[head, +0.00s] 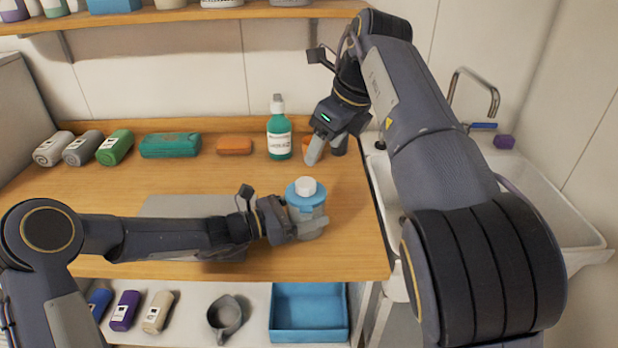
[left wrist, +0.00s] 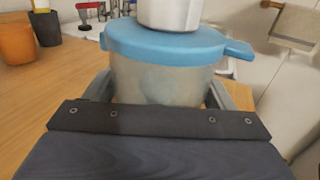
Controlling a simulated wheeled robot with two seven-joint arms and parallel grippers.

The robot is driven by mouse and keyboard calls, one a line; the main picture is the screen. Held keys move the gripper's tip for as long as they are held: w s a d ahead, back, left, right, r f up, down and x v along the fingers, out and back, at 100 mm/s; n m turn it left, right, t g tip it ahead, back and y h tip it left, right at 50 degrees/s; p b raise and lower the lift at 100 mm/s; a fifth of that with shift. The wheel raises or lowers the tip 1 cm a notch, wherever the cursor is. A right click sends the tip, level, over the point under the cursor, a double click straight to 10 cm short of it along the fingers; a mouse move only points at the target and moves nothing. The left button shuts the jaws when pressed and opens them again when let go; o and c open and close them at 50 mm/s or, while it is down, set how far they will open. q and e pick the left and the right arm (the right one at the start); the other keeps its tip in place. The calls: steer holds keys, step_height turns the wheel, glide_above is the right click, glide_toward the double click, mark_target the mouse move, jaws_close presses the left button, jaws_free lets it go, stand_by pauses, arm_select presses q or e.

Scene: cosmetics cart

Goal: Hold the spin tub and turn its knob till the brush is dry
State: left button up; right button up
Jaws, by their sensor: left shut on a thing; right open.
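The spin tub (head: 308,222) stands upright near the front of the wooden counter. It has a blue lid (head: 306,192) with a pale knob (head: 306,186) on top. My left gripper (head: 298,225) is shut around its grey translucent body from the left. In the left wrist view the fingers lie on either side of the tub (left wrist: 160,82), below the lid. My right gripper (head: 326,145) is open and empty, behind the tub and slightly right, close to an orange cup (head: 307,144). The brush is not visible; I cannot see inside the tub.
A dark cup (left wrist: 46,35) stands beside the orange one. A sink (head: 540,205) is right; a blue bin (head: 308,338) is below.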

mark_target(307, 182)
steer(key=x, duration=1)
steer(key=shift+a+f, duration=0.15)
steer(key=shift+f, duration=0.1)
steer(key=c, duration=1)
